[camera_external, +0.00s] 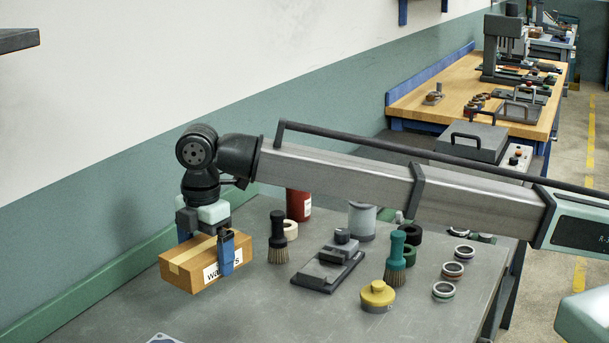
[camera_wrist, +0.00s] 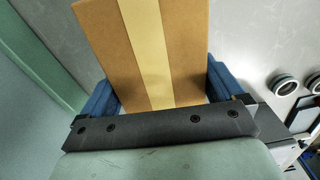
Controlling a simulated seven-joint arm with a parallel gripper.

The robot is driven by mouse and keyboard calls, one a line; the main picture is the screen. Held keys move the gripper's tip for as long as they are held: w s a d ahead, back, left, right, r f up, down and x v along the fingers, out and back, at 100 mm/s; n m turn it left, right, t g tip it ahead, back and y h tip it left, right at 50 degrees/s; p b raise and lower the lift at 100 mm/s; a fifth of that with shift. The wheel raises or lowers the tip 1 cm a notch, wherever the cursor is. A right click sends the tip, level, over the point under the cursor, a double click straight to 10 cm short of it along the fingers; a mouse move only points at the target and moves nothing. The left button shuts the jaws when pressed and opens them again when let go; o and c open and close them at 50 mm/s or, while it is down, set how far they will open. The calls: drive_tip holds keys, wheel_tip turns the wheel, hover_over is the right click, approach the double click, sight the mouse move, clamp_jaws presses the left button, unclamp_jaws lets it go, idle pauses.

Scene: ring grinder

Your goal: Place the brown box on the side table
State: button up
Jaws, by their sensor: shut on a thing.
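The brown box (camera_external: 190,265), with a tan tape strip and a white printed label, is at the left of the external view. My gripper (camera_external: 207,250) is shut on it from above, with one blue finger over the label side. The box appears held a little above the grey table, though the exact gap is hard to tell. In the wrist view the box (camera_wrist: 185,45) fills the space between my gripper's blue fingers (camera_wrist: 160,95). I cannot tell which surface is the side table; a wooden-topped table (camera_external: 465,85) stands at the back right.
On the grey table (camera_external: 260,310) are two brushes (camera_external: 278,240) (camera_external: 396,262), a dark fixture (camera_external: 328,268), a yellow lidded pot (camera_external: 377,295), a red can (camera_external: 298,203) and several rings (camera_external: 453,270). The wall (camera_external: 90,215) runs close along the left. The table's front left is mostly clear.

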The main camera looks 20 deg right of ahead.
sight(204, 245)
drive_tip(key=shift+r, duration=1.1)
wheel_tip(204, 245, up, 5)
drive_tip(key=shift+a+f, duration=0.1)
drive_tip(key=w+d+m, duration=0.3)
drive_tip(key=w+d, duration=0.6)
drive_tip(key=w, duration=0.5)
drive_tip(key=w+d+m, duration=0.3)
drive_tip(key=w+d, duration=0.6)
drive_tip(key=w, duration=0.5)
drive_tip(key=w+d+m, duration=0.3)
drive_tip(key=w+d, duration=0.6)
drive_tip(key=w, duration=0.5)
drive_tip(key=w+d+m, duration=0.2)
drive_tip(key=w+d, duration=0.5)
drive_tip(key=d, duration=0.4)
drive_tip(key=w+d+m, duration=0.3)
drive_tip(key=w+d, duration=0.4)
drive_tip(key=d, duration=0.4)
drive_tip(key=w+d+m, duration=0.2)
drive_tip(key=w+d, duration=0.4)
drive_tip(key=d, duration=0.5)
drive_tip(key=shift+w+a+f, duration=0.1)
drive_tip(key=shift+f, duration=5.7)
drive_tip(key=shift+a+f, duration=0.1)
drive_tip(key=shift+f, duration=5.65)
drive_tip(key=shift+f, duration=0.1)
